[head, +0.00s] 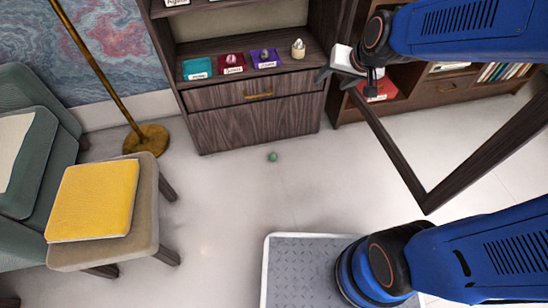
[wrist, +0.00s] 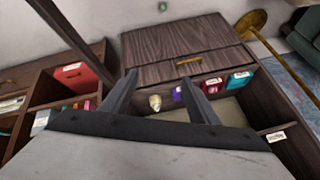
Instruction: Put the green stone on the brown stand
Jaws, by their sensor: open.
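A small green stone (head: 272,157) lies on the pale floor in front of the wooden cabinet. It also shows at the top edge of the wrist view (wrist: 162,6). I cannot clearly pick out a brown stand. A small cream object (head: 298,48) stands at the right of the cabinet shelf; its base is too small to tell. It also shows between my fingers in the wrist view (wrist: 155,102). My gripper (head: 335,79) is open and empty, by the cabinet's right front edge, well above and right of the stone. Its spread fingers fill the middle of the wrist view (wrist: 157,81).
The shelf holds a teal pad (head: 197,69), a maroon pad (head: 234,71) and a purple pad (head: 258,64). An open dark door frame (head: 400,165) juts out at right. A bookcase (head: 440,90), brass lamp base (head: 146,140) and yellow-cushioned footstool (head: 95,198) stand around clear floor.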

